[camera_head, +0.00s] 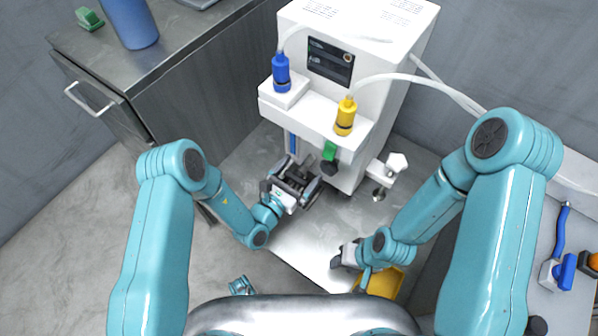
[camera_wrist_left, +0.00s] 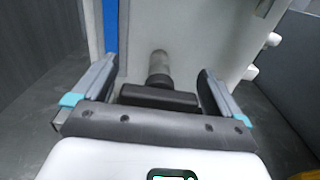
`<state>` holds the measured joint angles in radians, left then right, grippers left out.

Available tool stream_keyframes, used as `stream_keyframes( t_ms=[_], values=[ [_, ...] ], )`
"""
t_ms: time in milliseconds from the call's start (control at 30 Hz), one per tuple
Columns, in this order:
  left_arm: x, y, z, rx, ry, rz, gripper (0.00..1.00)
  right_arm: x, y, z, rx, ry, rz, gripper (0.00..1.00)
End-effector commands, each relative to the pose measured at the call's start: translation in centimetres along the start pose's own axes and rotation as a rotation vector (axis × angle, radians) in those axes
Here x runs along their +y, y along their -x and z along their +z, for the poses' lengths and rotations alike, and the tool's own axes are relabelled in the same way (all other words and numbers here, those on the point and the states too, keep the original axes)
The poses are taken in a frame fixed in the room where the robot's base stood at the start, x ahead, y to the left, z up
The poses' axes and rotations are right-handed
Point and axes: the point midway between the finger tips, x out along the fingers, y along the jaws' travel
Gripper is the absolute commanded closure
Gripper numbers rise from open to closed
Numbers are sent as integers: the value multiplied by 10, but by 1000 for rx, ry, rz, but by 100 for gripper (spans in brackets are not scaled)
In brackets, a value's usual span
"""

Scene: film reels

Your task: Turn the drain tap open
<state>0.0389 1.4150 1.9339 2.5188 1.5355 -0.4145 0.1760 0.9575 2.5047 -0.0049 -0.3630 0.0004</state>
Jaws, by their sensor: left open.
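The white machine (camera_head: 318,112) stands on the metal floor plate. In the left wrist view, a short grey stem (camera_wrist_left: 159,65) with a dark crossbar (camera_wrist_left: 158,97), which looks like the drain tap, projects from its white front. My left gripper (camera_head: 300,180) is open in front of the machine's lower front, and its fingers (camera_wrist_left: 155,88) stand on either side of the stem and bar. I cannot tell whether they touch. In the head view the gripper hides most of this tap. My right gripper (camera_head: 343,256) is low, right of centre, its jaws unclear.
A green-and-black fitting (camera_head: 330,158) sits just right of my left gripper. A white outlet (camera_head: 386,170) juts from the machine's right side. Blue (camera_head: 281,74) and yellow (camera_head: 345,117) bottles stand on its ledge. A yellow container (camera_head: 385,283) lies by my right gripper.

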Motion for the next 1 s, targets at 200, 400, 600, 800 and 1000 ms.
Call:
stream_keyframes(
  t_ms=[200,400,600,800,1000],
  values=[
    [0,0,0,0,0,0,51,0,0,0,0,0,0,60],
    [0,0,0,0,9,0,51,0,1,0,0,0,0,60],
    [1,0,1,0,72,1,51,-2,6,0,0,0,0,60],
    [1,1,2,1,212,1,51,-5,15,0,0,0,0,60],
    [2,1,2,1,398,1,51,-9,25,0,0,0,0,60]
  ],
)
